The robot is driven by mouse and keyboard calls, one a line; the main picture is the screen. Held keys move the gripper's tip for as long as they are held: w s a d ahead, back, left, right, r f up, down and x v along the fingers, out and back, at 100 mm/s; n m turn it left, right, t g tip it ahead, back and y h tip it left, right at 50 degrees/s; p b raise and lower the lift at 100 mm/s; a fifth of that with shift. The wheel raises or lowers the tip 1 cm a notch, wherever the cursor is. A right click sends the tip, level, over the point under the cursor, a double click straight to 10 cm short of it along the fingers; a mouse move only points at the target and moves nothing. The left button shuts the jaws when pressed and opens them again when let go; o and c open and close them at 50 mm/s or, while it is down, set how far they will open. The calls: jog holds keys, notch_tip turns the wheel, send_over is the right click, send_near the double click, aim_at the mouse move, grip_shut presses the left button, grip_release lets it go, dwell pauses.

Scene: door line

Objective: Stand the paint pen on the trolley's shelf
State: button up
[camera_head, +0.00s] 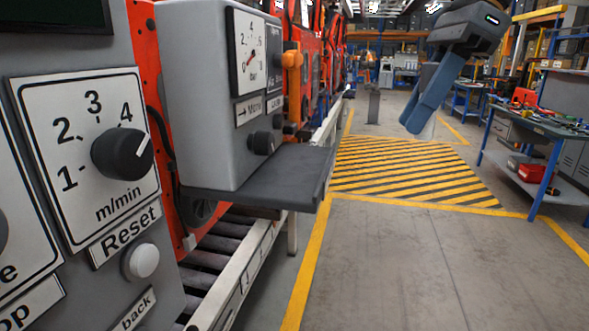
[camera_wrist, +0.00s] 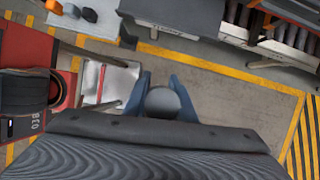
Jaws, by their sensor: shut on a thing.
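My gripper (camera_head: 418,112) hangs at the upper right in the head view, its blue fingers pointing down above the floor. In the wrist view, the blue fingers (camera_wrist: 162,84) close on both sides of a grey, round-ended thing. I take it to be the paint pen (camera_wrist: 163,102), seen nearly end-on, so its length is hidden. A red unit marked 038 (camera_wrist: 33,132) is at the left of the wrist view, beside a pale metal surface (camera_wrist: 118,84). I cannot tell whether these belong to the trolley. No trolley shelf is clear in the head view.
A grey control panel (camera_head: 85,85) and gauge box with a dark ledge (camera_head: 270,178) fill the left, above a roller conveyor (camera_head: 235,250). A workbench (camera_head: 545,128) with tools and red bins stands at right. Striped floor (camera_head: 410,165) lies open between.

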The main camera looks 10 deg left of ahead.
jog(key=a+p, duration=0.2)
jog(key=a, duration=0.4)
jog(key=a+f+p, duration=0.1)
jog(key=a+p, duration=0.1)
jog(key=a, duration=0.5)
jog(key=a+p, duration=0.1)
jog(key=a, duration=0.5)
jog(key=shift+w+a+f+p, duration=0.25)
jog(key=shift+a+p, duration=0.05)
jog(key=shift+p, duration=0.1)
notch_tip(320, 180, down, 4)
jog(key=shift+r+p, duration=0.1)
jog(key=shift+p, duration=0.45)
jog(key=shift+a+f+n+p, duration=0.3)
jog(key=shift+a+f, duration=0.05)
jog(key=shift+a, duration=0.05)
jog(key=shift+f, duration=0.1)
jog(key=o, duration=1)
